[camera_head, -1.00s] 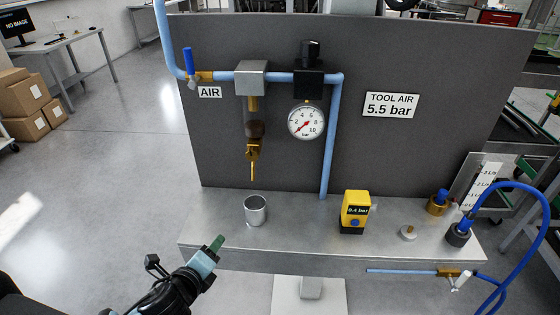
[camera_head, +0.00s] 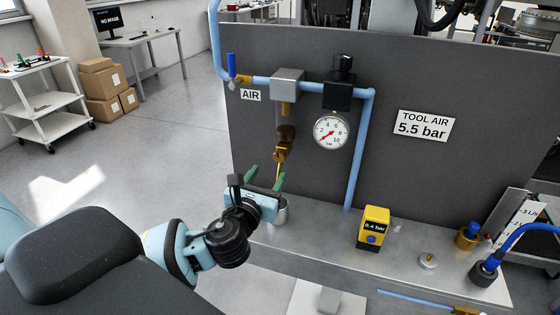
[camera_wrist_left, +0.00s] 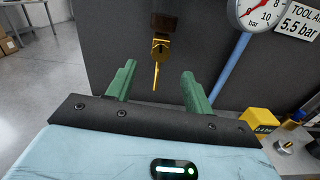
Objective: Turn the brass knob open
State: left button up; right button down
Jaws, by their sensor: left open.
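The brass knob (camera_head: 281,151) sits below the dark bowl of the filter on the grey panel, with a thin brass stem hanging down. In the left wrist view the knob (camera_wrist_left: 160,45) is straight ahead, with its stem between the two green fingers in the picture. My left gripper (camera_head: 266,178) is open and empty, below and in front of the knob, apparently not touching it. Its fingers also show in the left wrist view (camera_wrist_left: 158,76). My right gripper is not in view.
A metal cup (camera_head: 281,213) stands on the bench, partly hidden behind my gripper. A round gauge (camera_head: 331,130), a blue pipe (camera_head: 358,155) and a yellow 0.4 bar block (camera_head: 373,228) are to the right. A blue-handled valve (camera_head: 232,66) is upper left.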

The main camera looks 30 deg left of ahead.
aim_at(278, 158)
pick_arm(q)
jog(key=shift+x, duration=3.75)
jog(key=c, duration=1)
